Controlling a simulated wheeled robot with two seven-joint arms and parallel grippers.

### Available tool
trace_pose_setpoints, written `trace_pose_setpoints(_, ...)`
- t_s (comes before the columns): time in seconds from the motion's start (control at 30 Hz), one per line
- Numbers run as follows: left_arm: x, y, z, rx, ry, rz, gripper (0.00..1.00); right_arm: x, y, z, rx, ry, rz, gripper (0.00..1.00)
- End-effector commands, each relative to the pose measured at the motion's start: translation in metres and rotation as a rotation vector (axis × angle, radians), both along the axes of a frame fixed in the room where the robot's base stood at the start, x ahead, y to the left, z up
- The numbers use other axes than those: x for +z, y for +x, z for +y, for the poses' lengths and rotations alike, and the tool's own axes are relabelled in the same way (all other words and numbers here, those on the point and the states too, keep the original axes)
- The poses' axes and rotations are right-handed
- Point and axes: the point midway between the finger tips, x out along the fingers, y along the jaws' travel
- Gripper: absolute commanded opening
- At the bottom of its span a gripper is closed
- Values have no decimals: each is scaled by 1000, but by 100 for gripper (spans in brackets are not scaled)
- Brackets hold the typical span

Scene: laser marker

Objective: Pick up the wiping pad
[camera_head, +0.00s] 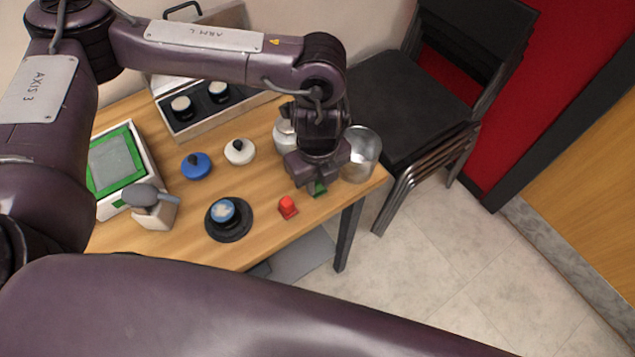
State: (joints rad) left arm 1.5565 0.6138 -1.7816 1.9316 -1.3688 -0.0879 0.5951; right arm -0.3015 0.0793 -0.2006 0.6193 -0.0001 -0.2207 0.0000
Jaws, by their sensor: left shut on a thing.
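The wiping pad (319,189) shows as a small green piece at the right end of the wooden table, mostly hidden under my left gripper. My left gripper (316,180) points down over it and is shut on it. I cannot tell whether the pad is touching the table. My right gripper is not in view.
A metal cup (363,156) stands close right of my left gripper, and a white jar (284,136) close behind. A red object (288,207) lies nearby at the front edge. A black round stand (229,232), blue disc (196,168) and white disc (239,155) lie left. Stacked chairs (410,105) stand right.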

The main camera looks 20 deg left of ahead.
Motion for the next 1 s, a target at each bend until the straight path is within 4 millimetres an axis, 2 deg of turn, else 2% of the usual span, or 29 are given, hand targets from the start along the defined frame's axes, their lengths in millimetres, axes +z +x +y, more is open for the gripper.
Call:
trace_pose_setpoints(0.17,36,1,0,-1,-2,-6,0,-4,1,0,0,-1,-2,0)
trace_pose_setpoints(0.4,106,1,1,0,2,-10,0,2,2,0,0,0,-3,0)
trace_pose_setpoints(0.6,151,1,0,-1,3,-6,0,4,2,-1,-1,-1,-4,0)
trace_pose_setpoints(0.8,177,0,0,0,2,-3,0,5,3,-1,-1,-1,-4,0)
trace_pose_setpoints(1.0,185,-1,0,0,1,1,0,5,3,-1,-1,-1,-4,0)
